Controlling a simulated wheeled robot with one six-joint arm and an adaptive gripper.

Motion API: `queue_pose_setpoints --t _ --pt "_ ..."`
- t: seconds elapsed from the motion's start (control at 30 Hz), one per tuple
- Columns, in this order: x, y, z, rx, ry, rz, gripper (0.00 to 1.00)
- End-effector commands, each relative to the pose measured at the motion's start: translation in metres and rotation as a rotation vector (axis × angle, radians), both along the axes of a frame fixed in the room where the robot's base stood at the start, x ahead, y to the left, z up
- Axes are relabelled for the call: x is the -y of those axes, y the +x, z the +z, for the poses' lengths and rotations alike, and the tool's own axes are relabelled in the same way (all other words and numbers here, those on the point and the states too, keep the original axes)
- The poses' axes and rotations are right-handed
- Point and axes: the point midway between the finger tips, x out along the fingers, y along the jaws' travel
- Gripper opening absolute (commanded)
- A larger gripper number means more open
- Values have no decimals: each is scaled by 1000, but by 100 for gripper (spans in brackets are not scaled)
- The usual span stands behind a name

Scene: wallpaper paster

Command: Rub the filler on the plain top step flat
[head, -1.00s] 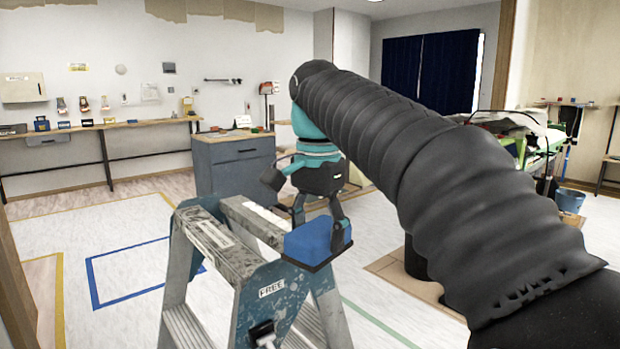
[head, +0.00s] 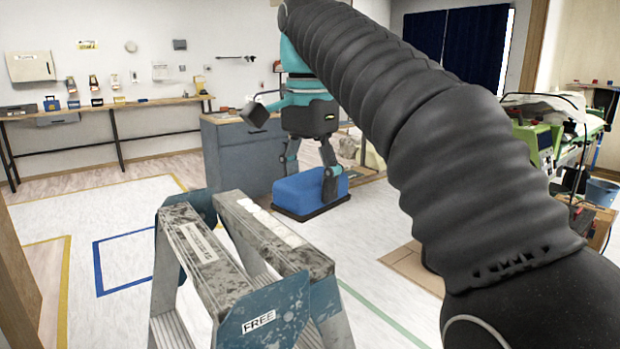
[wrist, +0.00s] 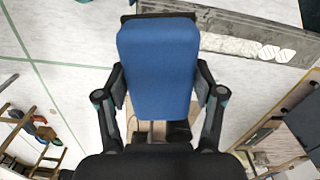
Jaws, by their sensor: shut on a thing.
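My gripper (head: 310,182) is shut on a blue block with a dark base (head: 296,197). The block fills the middle of the wrist view (wrist: 158,65), between the two fingers. In the head view it hangs to the right of the stepladder's plain top step (head: 308,258), apart from it. White filler patches (head: 262,216) lie in a row along that step's far part. In the wrist view the step (wrist: 228,22) runs across the top right, its filler (wrist: 270,52) right of the block. The other top step (head: 202,262) carries a label.
A grey cabinet (head: 222,160) stands behind my gripper. Floor left of the ladder is clear, with blue tape (head: 98,268).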

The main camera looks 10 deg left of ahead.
Motion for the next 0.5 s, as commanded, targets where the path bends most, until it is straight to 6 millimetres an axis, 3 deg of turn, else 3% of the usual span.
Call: queue_pose_setpoints --t 0.17,0.5 --pt "-1 -3 0 2 0 0 32" --pt "-2 -3 -36 1 -1 2 32"
